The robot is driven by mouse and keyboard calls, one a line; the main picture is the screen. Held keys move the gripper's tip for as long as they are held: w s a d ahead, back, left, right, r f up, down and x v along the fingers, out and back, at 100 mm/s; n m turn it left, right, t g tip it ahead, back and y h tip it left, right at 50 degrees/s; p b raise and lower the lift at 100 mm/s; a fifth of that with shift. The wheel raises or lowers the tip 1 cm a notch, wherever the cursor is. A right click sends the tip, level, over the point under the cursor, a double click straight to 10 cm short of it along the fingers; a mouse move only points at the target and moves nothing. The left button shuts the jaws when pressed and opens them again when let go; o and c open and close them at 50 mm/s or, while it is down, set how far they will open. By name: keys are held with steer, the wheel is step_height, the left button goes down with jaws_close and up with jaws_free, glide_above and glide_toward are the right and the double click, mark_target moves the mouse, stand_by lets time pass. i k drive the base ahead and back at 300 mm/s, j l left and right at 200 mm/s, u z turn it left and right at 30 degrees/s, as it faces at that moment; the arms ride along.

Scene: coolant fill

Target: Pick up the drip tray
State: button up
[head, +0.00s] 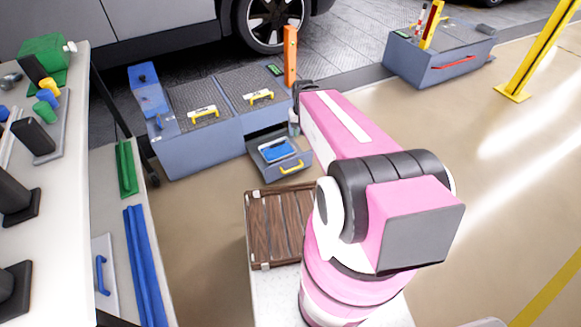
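A small blue tray-like item (277,150), which looks like the drip tray, lies inside an open grey drawer (262,170) at the low grey-blue bench. My arm reaches away from me, and my gripper (294,118) is at its far end, just above and right of the blue item, near the drawer's back right corner. The gripper is small and partly hidden by my arm, so its finger opening does not show clearly. I cannot tell whether it touches anything.
The bench (205,135) has yellow handles on top and an orange post (290,55) by the gripper. A brown slatted box (272,225) is close in front of me. A worktable (70,180) stands left; a second grey-blue unit (438,62) stands right.

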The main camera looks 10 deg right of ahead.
mark_target(275, 151)
steer(key=i+l+u, duration=0.15)
steer(key=l, duration=0.55)
steer(key=i+l+u, duration=0.15)
steer(key=l, duration=0.55)
steer(key=i+l+u, duration=0.15)
steer(key=l, duration=0.55)
steer(key=i+l+u, duration=0.15)
steer(key=l, duration=0.6)
steer(key=i+l+u, duration=0.15)
steer(key=l, duration=0.6)
steer(key=k, duration=0.05)
